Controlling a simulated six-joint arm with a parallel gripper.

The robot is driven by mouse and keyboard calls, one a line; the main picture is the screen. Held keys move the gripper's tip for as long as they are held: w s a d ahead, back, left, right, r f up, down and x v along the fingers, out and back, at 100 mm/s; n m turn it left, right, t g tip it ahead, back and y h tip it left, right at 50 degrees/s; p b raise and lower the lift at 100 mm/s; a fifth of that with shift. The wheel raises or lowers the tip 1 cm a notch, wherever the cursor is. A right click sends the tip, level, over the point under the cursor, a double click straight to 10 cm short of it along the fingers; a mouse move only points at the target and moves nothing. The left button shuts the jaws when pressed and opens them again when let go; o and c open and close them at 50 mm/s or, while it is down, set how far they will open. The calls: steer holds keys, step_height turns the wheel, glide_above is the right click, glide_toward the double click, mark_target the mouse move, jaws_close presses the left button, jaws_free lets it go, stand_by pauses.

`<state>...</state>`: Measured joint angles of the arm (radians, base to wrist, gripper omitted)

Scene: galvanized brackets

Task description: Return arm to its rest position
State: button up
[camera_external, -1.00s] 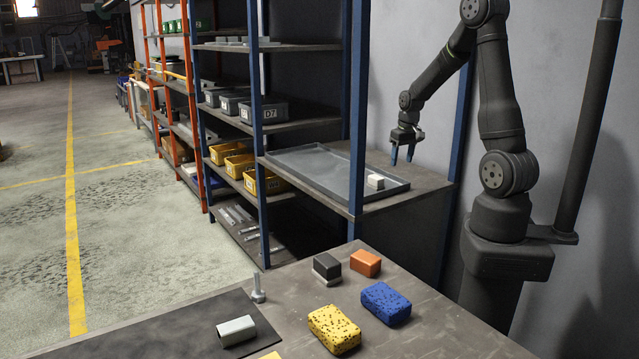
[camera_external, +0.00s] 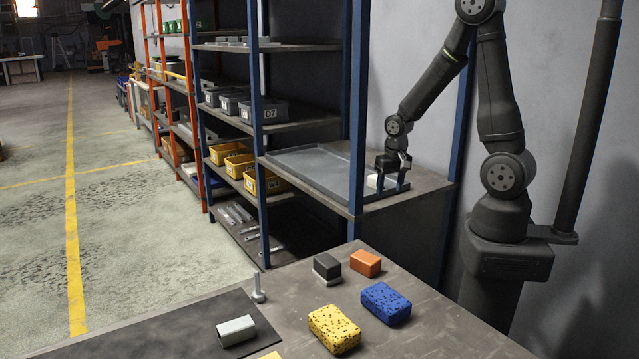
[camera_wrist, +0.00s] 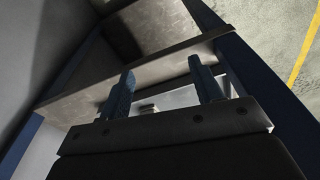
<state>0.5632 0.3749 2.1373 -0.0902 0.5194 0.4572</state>
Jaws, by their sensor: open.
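I cannot tell whether the block lies between the fingers. In the wrist view my gripper (camera_wrist: 162,70) shows its two fingers apart, with a small pale object (camera_wrist: 148,108) seen low between them, too dark to make out fully.
The grey tray (camera_external: 300,158) fills most of the shelf board (camera_external: 425,182). Blue shelf posts (camera_external: 357,110) stand close to my arm. The table (camera_external: 430,335) in front holds a yellow sponge (camera_external: 334,329), a blue sponge (camera_external: 386,303), an orange block (camera_external: 365,263) and a grey-black block (camera_external: 327,267).

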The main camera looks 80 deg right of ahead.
steer(key=w+a+r, duration=0.1)
steer(key=w+a, duration=0.5)
steer(key=a, duration=0.4)
steer(key=shift+w+a, duration=0.2)
steer(key=shift+w, duration=0.2)
